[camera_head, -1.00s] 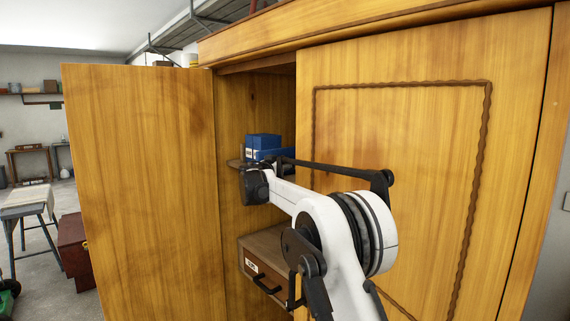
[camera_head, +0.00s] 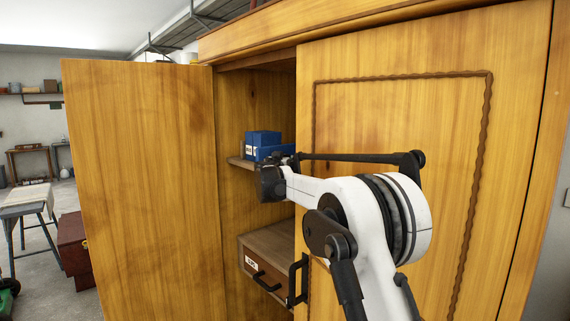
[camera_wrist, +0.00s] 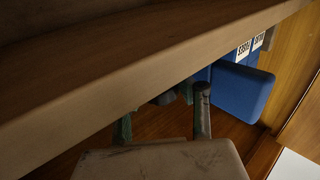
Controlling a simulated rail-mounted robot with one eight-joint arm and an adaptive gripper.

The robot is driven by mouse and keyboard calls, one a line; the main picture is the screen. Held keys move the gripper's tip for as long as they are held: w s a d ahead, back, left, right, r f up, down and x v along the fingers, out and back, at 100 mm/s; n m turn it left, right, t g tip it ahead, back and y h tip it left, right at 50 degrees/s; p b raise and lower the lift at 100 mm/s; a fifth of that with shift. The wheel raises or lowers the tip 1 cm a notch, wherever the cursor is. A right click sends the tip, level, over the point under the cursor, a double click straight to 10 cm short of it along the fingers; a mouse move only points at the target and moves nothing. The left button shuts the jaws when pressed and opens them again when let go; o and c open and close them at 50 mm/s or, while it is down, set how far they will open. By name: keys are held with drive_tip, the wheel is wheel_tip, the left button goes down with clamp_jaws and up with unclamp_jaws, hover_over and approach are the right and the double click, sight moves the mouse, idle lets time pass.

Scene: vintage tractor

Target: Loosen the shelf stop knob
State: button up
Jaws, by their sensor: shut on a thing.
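In the wrist view my gripper (camera_wrist: 163,112) has its fingers spread around a small dark grey piece (camera_wrist: 168,97) under the shelf edge. It looks like the shelf stop knob, but it is small, dark and partly hidden. The gripper is shut on it. The wooden shelf (camera_wrist: 110,82) runs diagonally across the wrist view, right beside the fingers. In the head view the shelf (camera_head: 237,162) shows inside the open wardrobe, with my wrist at its front edge. My fingers and the knob are hidden there behind my wrist.
Blue boxes (camera_head: 264,141) with white labels stand on the shelf; they also show in the wrist view (camera_wrist: 240,90). A drawer unit (camera_head: 265,262) with a dark handle is below. The open left door (camera_head: 140,180) and the right door (camera_head: 400,130) flank the opening.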

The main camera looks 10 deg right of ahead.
drive_tip(key=shift+n+t+y+b, duration=0.3)
drive_tip(key=shift+n+t+y, duration=0.3)
drive_tip(key=shift+n+y, duration=0.8)
drive_tip(key=shift+m+y, duration=0.3)
drive_tip(key=o, duration=1)
drive_tip(key=v, duration=1.2)
